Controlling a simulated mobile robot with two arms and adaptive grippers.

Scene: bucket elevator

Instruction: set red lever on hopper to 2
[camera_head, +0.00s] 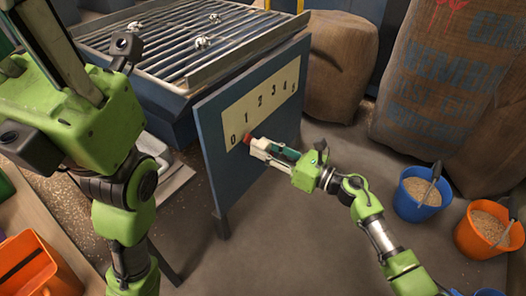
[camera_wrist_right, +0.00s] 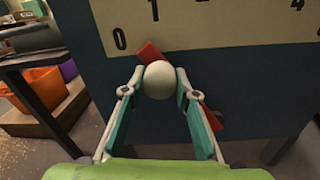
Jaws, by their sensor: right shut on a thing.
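The red lever (camera_wrist_right: 148,52) is on the blue panel below a cream number scale (camera_head: 261,103). In the right wrist view its red end points up and left, below and between the 0 and the 1. A round whitish knob (camera_wrist_right: 160,79) sits on the lever between my right fingers. My right gripper (camera_wrist_right: 160,92) is shut on this knob, one finger on each side. In the head view my right gripper (camera_head: 254,146) is at the panel's lower left, and the lever (camera_head: 249,136) shows as a small red patch. My left arm fills the left side; its fingertips are not clear.
The blue hopper panel (camera_head: 222,173) stands beside a metal grate (camera_head: 190,40). Sacks (camera_head: 445,85) stand behind on the right. A blue bucket (camera_head: 418,198) and an orange bucket (camera_head: 482,228) stand near my right arm. An orange bin (camera_head: 35,265) is at lower left.

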